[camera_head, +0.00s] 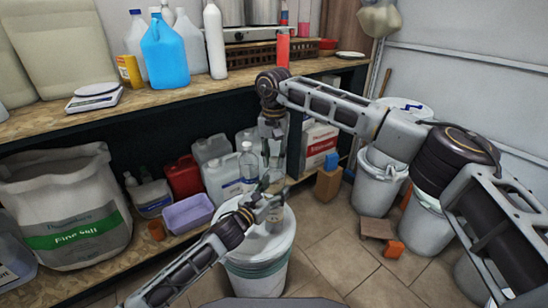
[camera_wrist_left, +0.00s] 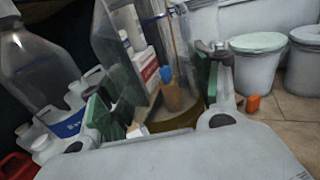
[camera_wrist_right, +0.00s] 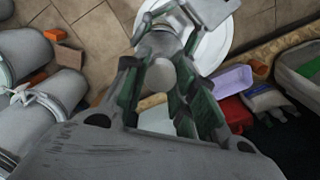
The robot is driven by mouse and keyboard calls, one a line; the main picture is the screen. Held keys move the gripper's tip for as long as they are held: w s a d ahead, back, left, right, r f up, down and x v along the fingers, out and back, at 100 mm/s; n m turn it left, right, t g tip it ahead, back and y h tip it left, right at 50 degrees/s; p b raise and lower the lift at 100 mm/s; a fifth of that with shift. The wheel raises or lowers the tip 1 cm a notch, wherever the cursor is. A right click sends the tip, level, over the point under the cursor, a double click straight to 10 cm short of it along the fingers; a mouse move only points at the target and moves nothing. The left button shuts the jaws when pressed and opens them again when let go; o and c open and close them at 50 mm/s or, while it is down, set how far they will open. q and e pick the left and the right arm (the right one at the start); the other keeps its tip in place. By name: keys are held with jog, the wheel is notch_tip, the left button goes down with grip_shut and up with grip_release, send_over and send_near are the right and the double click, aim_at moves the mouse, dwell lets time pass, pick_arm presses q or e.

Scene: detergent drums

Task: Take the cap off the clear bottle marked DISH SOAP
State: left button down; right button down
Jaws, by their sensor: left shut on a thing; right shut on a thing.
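A clear bottle (camera_head: 275,213) with a pale label stands on the white lid of a drum (camera_head: 246,224); its marking is too small to read. My left gripper (camera_head: 268,192) is shut around its body, and in the left wrist view its green pads flank the bottle (camera_wrist_left: 172,118). My right gripper (camera_head: 273,150) points down from above and is shut on the cap (camera_wrist_right: 160,74) at the bottle's top. I cannot tell whether the cap still sits on the neck. A second clear bottle (camera_head: 249,166) with a white cap and blue label stands close to the left.
A lilac tub (camera_head: 188,213), a red canister (camera_head: 184,176) and white canisters (camera_head: 218,175) stand to the left. A workbench (camera_head: 190,96) with bottles and a scale (camera_head: 94,96) runs behind. Grey buckets (camera_head: 376,185) stand at right. Tiled floor (camera_head: 330,240) is free near the drum.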

aim_at(274, 159)
jog(key=shift+r, duration=1.15)
dwell(0.7)
jog(key=shift+r, duration=1.95)
pick_arm(q)
jog(key=shift+c, duration=1.3)
grip_release()
jog(key=shift+s+a, duration=0.1)
jog(key=v, duration=1.1)
jog(key=shift+s+a, duration=0.15)
jog(key=shift+s, duration=0.15)
